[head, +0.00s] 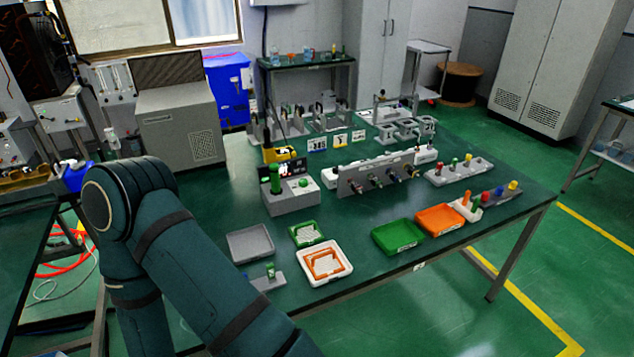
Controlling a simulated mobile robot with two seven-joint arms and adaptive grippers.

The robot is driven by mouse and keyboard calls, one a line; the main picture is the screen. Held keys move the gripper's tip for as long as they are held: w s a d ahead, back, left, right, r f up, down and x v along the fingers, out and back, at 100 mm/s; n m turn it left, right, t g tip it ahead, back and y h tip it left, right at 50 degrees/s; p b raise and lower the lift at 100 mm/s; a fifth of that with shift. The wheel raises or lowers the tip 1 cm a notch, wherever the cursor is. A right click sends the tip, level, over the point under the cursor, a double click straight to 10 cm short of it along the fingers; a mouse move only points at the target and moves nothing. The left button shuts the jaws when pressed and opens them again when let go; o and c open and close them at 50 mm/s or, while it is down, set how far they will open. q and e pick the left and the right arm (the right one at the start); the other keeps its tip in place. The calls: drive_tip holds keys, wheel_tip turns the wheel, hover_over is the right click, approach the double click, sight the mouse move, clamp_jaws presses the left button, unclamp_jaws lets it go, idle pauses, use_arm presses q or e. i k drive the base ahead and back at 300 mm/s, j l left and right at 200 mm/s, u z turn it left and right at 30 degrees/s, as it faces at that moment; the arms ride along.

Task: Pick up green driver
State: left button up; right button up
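Several green upright pieces stand on the long green-topped table (375,265), and I cannot tell for sure which is the green driver. A small green handle (475,203) stands in the rack of coloured handles at the right end. A thicker green cylinder (275,179) stands on a grey box left of the middle. A small green piece (270,271) sits in a grey holder at the front left edge. My dark teal arm fills the lower left and hides part of the table. Neither gripper is in view.
A grey tray (250,243), a small green tray (307,233), a white tray with an orange frame (324,263), a green tray (398,237) and an orange tray (440,219) lie along the front. A grey panel with knobs (352,187) stands behind. Floor right of the table is clear.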

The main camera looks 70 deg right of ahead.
sight(276, 189)
drive_tip(key=z, duration=2.05)
drive_tip(key=u, duration=1.25)
drive_tip(key=k+l+u, duration=0.25)
drive_tip(key=k+l, duration=0.35)
